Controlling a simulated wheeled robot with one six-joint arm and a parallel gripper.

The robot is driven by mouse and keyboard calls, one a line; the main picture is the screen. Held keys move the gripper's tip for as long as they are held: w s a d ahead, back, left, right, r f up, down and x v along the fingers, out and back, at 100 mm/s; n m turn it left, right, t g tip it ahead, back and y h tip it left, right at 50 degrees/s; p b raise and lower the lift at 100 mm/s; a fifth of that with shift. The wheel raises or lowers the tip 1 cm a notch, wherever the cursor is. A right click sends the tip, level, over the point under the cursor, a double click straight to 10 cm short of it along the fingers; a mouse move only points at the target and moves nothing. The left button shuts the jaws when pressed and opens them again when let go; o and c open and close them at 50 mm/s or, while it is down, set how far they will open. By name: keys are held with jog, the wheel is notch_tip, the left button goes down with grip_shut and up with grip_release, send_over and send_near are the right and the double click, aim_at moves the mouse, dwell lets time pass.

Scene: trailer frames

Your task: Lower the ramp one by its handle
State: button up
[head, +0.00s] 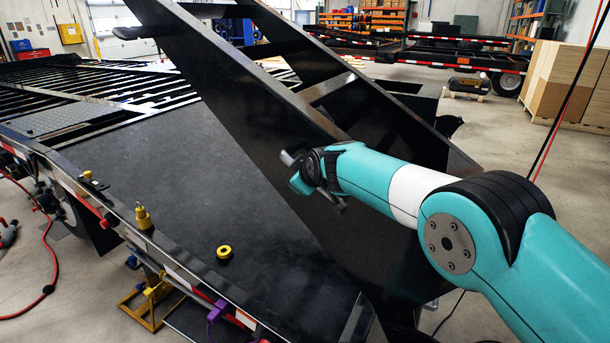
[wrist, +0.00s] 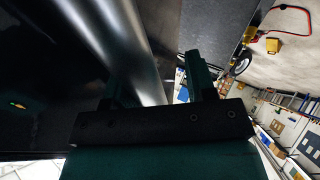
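The black ramp (head: 235,85) stands raised and tilted across the trailer deck in the head view. In the wrist view a shiny round metal bar (wrist: 122,35), which looks like the handle, runs from the top left down to my gripper (wrist: 155,85). Its lower end lies between the two dark fingers, with a gap to the right finger, so the gripper looks open around it. Contact with the left finger cannot be told. In the head view my gripper (head: 298,172) is at the ramp's near face. A small grey end (head: 287,157) shows there, perhaps the handle; the rest is hidden.
The flat black deck (head: 190,165) lies left of the ramp. A yellow ring (head: 224,252) and a yellow fitting (head: 143,217) are near its edge. Cardboard boxes (head: 565,85) stand at the right. A red hose (head: 45,290) lies on the floor at left.

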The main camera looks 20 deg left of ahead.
jog(key=shift+o, duration=0.5)
jog(key=shift+w, duration=0.1)
jog(key=shift+s+d+r, duration=0.35)
jog(key=shift+r, duration=0.15)
jog(key=b+v, duration=0.4)
jog(key=v, duration=1.2)
jog(key=shift+s+f+b, duration=0.15)
jog(key=shift+f+b, duration=0.05)
jog(key=shift+b, duration=0.2)
jog(key=shift+d, duration=0.1)
